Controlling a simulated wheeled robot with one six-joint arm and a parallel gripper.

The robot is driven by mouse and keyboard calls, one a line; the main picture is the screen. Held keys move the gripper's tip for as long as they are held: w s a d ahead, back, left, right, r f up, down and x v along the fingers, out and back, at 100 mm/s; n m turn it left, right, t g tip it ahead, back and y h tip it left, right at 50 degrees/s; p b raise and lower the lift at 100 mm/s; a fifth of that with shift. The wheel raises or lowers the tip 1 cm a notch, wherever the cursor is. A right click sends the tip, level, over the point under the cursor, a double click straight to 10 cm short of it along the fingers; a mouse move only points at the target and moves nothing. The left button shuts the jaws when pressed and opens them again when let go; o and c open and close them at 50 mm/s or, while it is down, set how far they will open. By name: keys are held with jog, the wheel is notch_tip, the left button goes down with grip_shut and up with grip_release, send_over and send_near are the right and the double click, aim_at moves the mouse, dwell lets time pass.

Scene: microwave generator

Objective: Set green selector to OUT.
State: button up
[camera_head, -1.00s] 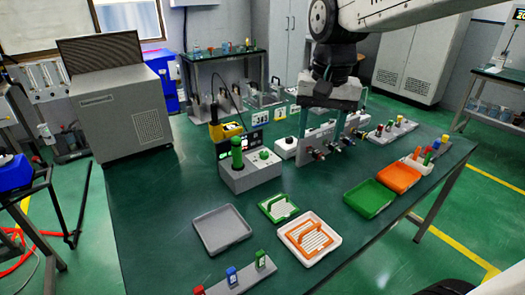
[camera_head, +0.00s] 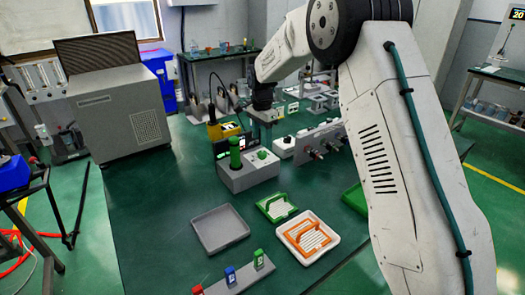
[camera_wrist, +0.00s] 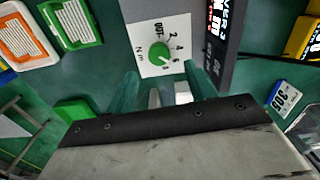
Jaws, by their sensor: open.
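The green selector (camera_head: 262,154) is a round knob on the top of a grey box (camera_head: 250,178).
A tall green cylinder (camera_head: 235,152) stands on the box, left of the knob. A dark display panel (camera_wrist: 213,40) rises close beside the dial. Trays (camera_head: 220,229) lie at the front. My arm covers the table's right side.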

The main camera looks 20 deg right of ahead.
aim_at(262, 152)
notch_tip(262, 152, down, 6)
jog(key=shift+f, duration=0.25)
jog(key=c, duration=1)
